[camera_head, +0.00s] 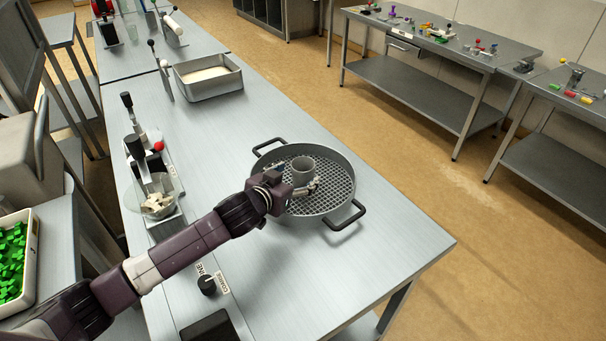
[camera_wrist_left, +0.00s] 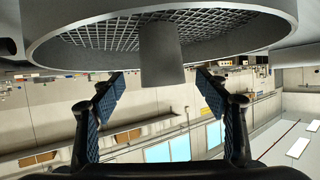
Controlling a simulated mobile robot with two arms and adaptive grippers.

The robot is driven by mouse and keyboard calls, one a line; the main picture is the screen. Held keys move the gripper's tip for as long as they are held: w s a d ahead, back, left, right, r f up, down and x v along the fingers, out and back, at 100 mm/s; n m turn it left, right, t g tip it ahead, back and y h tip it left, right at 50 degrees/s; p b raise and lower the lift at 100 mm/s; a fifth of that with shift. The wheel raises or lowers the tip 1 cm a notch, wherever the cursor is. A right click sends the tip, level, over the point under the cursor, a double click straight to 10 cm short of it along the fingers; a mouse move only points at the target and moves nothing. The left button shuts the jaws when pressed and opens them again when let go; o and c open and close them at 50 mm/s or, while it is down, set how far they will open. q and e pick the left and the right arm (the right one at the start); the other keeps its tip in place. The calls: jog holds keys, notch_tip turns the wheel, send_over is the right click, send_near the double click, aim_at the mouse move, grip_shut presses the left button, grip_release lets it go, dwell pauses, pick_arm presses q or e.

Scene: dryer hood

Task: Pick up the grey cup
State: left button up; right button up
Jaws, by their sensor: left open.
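The grey cup (camera_head: 302,168) stands upright on the mesh floor of a round grey sieve pan (camera_head: 337,163) with two dark handles, on the steel table. My left gripper (camera_head: 309,188) reaches in over the pan's near side, close to the cup. In the left wrist view the picture is upside down and the cup (camera_wrist_left: 160,58) hangs from the top, ahead between the open fingers of my left gripper (camera_wrist_left: 160,85). A gap shows on both sides of the cup. My right gripper is not in view.
A metal tray (camera_head: 208,90) with pale contents stands farther back on the table. A device with a dark lever (camera_head: 150,180) stands along the left edge. A black knob (camera_head: 207,284) is near the front. The table right of the pan is clear.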

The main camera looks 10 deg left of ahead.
pick_arm(q)
jog(key=shift+w+d+p, duration=0.1)
jog(key=shift+w+p, duration=0.2)
jog(key=shift+w, duration=0.15)
jog(key=x, duration=0.1)
jog(key=p+x, duration=0.1)
jog(key=x, duration=0.1)
jog(key=shift+w+a+f, duration=0.15)
jog(key=shift+w+a, duration=0.05)
jog(key=shift+w+d+f, duration=0.2)
jog(key=shift+w, duration=0.2)
jog(key=c, duration=1.3)
